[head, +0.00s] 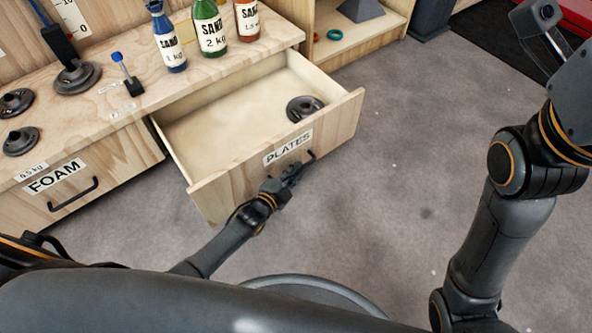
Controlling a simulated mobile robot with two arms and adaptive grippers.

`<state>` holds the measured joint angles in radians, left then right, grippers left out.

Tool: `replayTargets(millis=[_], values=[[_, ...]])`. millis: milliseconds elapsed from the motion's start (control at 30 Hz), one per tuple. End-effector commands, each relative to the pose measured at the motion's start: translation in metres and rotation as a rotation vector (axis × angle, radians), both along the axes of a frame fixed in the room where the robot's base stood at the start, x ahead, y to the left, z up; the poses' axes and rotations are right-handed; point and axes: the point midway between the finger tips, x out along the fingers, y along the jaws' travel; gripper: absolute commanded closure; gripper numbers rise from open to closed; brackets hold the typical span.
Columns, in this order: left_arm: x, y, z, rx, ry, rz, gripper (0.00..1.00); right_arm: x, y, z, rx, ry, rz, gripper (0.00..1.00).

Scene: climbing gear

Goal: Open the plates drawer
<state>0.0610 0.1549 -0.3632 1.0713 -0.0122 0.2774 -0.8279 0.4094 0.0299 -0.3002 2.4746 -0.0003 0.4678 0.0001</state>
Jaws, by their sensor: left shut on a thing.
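The plates drawer (230,182), in light wood with a white "PLATES" label, stands pulled well out of the bench in the head view. One dark round weight plate (303,108) lies inside it near the front right. My left gripper (293,176) is at the drawer's dark handle (308,160), below the label, and shut on it. The fingers hide part of the handle.
The shut foam drawer (85,170) is left of it. On the bench top (128,104) stand blue, green and orange sand bottles (210,28) and several dark weights. A wooden shelf (350,38) stands behind. Grey floor (400,180) is clear to the right.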

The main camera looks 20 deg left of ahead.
Motion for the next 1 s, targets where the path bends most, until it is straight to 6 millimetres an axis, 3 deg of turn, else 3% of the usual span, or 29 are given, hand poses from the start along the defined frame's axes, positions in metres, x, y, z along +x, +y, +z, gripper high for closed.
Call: replayTargets(millis=[367, 400, 433, 767, 1000], values=[[0.0, 0.001, -0.001, 0.001, 0.002, 0.002, 1.0, 0.004, 0.001, -0.003, -0.001, 0.017, 0.0, 0.6], [0.0, 0.001, -0.001, 0.001, 0.002, 0.002, 0.83, 0.004, 0.0, -0.003, -0.001, 0.016, 0.001, 0.6], [0.0, 0.001, -0.001, 0.001, 0.002, 0.002, 0.8, 0.004, 0.0, -0.003, -0.001, 0.016, 0.001, 0.6], [-0.002, 0.001, 0.0, 0.0, 0.0, 0.001, 0.8, 0.002, -0.001, 0.0, 0.006, 0.002, 0.001, 0.6], [-0.027, 0.009, 0.005, 0.001, 0.003, 0.001, 0.8, 0.002, 0.0, -0.001, 0.003, 0.005, 0.001, 0.6]])
